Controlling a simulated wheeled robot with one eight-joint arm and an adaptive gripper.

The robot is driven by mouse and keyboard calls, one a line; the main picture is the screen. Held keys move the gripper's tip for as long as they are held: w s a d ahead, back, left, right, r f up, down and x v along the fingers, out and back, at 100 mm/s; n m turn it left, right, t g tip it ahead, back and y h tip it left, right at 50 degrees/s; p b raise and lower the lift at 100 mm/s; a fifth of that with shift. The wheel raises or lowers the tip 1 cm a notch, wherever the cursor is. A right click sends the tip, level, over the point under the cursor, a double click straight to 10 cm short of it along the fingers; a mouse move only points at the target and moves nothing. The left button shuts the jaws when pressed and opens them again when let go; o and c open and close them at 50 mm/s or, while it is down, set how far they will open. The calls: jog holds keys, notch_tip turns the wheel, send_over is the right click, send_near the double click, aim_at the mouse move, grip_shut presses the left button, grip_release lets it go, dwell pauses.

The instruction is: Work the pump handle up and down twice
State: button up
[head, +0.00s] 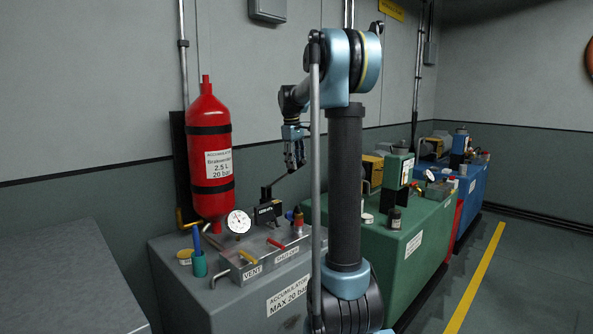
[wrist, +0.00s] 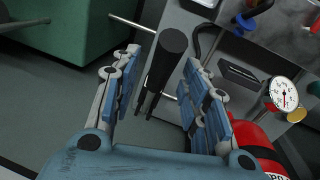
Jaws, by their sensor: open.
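In the wrist view a thick black cylindrical grip (wrist: 166,62) shows between my two blue fingers (wrist: 162,75), with a visible gap on each side. My gripper is open and not closed on it. I cannot tell how deep the grip is between the fingers. My arm hides part of the unit's right side.
A red accumulator bottle (head: 209,160) stands behind the unit. A green unit (head: 420,225) and a blue unit (head: 474,185) stand to the right. Floor is clear beyond the yellow line.

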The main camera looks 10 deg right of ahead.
jog(key=shift+w+d+f, duration=0.1)
jog(key=shift+f, duration=0.7)
jog(key=shift+w+d+f, duration=0.1)
jog(key=shift+f, duration=0.65)
grip_shut()
